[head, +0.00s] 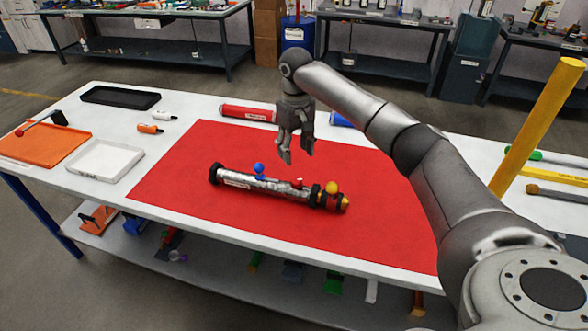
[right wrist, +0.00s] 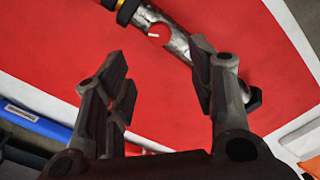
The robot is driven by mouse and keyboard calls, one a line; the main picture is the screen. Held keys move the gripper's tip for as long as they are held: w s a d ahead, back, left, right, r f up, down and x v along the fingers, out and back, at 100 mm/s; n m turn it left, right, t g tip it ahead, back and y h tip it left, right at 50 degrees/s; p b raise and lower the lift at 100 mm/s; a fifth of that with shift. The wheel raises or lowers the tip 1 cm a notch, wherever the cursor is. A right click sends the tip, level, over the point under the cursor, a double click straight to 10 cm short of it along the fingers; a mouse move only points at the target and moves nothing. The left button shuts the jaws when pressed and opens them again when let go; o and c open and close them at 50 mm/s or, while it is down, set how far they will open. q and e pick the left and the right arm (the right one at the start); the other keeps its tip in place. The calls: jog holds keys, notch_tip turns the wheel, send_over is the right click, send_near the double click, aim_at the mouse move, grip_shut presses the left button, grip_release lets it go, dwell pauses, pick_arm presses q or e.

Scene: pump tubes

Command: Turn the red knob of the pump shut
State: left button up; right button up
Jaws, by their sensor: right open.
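The pump (head: 275,186) is a silver tube with black collars, lying on the red mat. A red knob (head: 297,183) sits on the tube between a blue knob (head: 258,168) and a yellow knob (head: 332,187). My right gripper (head: 297,157) points down, open and empty, above and behind the pump, apart from it. In the right wrist view, its open fingers (right wrist: 162,80) show with the red knob (right wrist: 158,32) ahead of them, near the top. The right finger covers part of the tube there, and the blue knob is not visible. My left gripper is not in view.
The red mat (head: 180,165) is clear around the pump. A red tube (head: 246,113) lies behind it, with a blue one (head: 340,119) nearby. Orange (head: 58,146), white (head: 104,160) and black (head: 120,97) trays are at left. A yellow post (head: 540,120) stands at right.

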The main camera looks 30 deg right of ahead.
aim_at(296, 179)
notch_tip(296, 179, down, 9)
jog(key=shift+s+r+p, duration=0.15)
jog(key=shift+p, duration=0.55)
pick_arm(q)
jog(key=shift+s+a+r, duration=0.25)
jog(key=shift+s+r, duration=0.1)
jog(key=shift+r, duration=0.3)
pick_arm(e)
jog(key=shift+f, duration=0.65)
jog(key=c, duration=1)
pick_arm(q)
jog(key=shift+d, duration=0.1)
